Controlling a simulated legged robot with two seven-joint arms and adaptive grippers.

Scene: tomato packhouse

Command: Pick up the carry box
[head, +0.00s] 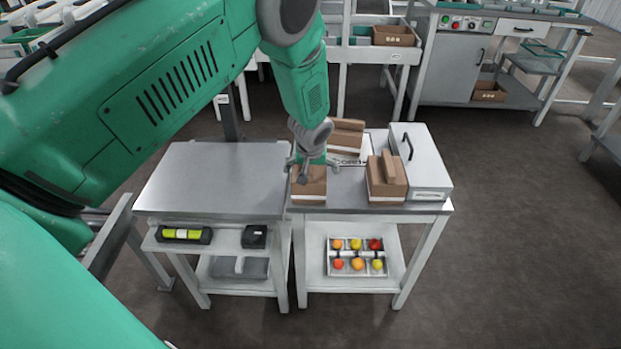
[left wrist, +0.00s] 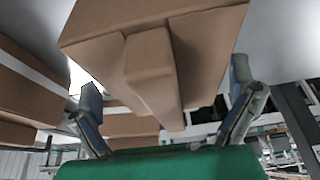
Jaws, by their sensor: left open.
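A brown cardboard carry box (head: 310,189) stands at the left front of the right-hand table, partly hidden by my left gripper. My left gripper (head: 313,170) is just above it with fingers spread. In the left wrist view, the open fingers (left wrist: 165,110) stand on either side of the raised handle ridge of the carry box (left wrist: 205,40). I cannot tell whether they touch it. Similar brown boxes stand nearby, one at the right front (head: 386,183) and one behind (head: 347,135). My right gripper is not in view.
A grey-white case with a black handle (head: 420,160) lies at the table's right. The left-hand metal tabletop (head: 210,175) is bare. A tray of coloured fruit (head: 357,270) sits on the shelf below. A control bench (head: 455,65) stands behind.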

